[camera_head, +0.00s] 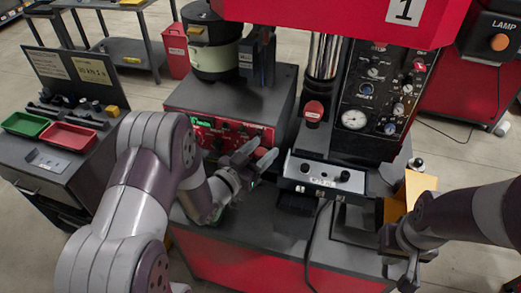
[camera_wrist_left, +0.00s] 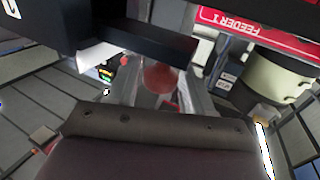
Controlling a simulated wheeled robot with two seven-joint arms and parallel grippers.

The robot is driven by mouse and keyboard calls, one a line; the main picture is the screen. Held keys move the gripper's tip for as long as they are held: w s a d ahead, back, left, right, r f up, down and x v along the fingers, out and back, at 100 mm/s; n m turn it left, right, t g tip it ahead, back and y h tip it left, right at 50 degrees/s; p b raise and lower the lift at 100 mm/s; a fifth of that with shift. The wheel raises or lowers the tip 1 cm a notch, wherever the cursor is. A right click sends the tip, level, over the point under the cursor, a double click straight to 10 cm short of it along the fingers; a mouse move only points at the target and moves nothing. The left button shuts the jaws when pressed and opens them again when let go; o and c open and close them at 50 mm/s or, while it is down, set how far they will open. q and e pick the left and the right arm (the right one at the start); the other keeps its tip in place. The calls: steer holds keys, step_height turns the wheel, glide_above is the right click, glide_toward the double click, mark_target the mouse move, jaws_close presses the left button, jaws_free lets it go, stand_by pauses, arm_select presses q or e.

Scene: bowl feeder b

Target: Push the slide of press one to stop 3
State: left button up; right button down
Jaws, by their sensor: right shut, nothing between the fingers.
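Press one (camera_head: 300,10) is the red machine with a "1" plate at the top. A red knob (camera_head: 314,110) sits at the foot of its shiny column, left of the gauge panel. I cannot tell for certain which part is the slide, and no stop marks are readable. My left gripper (camera_head: 258,156) is open in front of the red feeder panel, left of and below the knob. In the left wrist view a round red thing (camera_wrist_left: 160,76) shows between the spread fingers; whether it touches them is unclear. My right gripper (camera_head: 398,262) is shut and empty at the lower right.
A yellow bin (camera_head: 415,187) is near my right arm. Green (camera_head: 25,124) and red (camera_head: 68,136) trays lie on the left cart.

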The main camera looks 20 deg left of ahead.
arm_select(q)
jaws_close()
steer(key=a+b, duration=0.2)
steer(key=a, duration=0.8)
steer(key=shift+w+a+r, duration=0.15)
steer(key=shift+w+r, duration=0.1)
steer(key=shift+r, duration=0.05)
steer(key=shift+o, duration=1.3)
jaws_free()
steer(key=shift+f, duration=0.1)
steer(key=shift+s, duration=0.1)
